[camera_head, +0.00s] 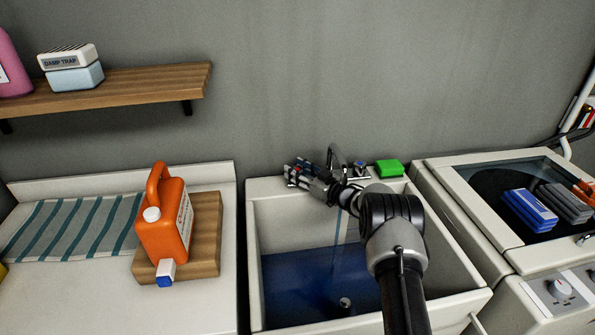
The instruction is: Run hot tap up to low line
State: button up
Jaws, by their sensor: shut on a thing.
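The pale utility sink (262,235) stands at the middle, with dark blue water (300,285) over its bottom. A thin stream (337,228) falls into it from the dark curved spout (335,155). My gripper (303,172) is at the sink's back ledge, left of the spout, shut on the hot tap, which its fingers mostly hide. The blue-marked tap (361,169) is right of the spout, apart from the gripper. My arm covers the sink's right part. I cannot make out a low line on the walls.
A green sponge (389,168) lies on the ledge's right. An open washer (470,205) with blue and grey blocks is at right.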

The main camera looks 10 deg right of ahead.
jog(key=o, duration=1.1)
jog(key=v, duration=1.2)
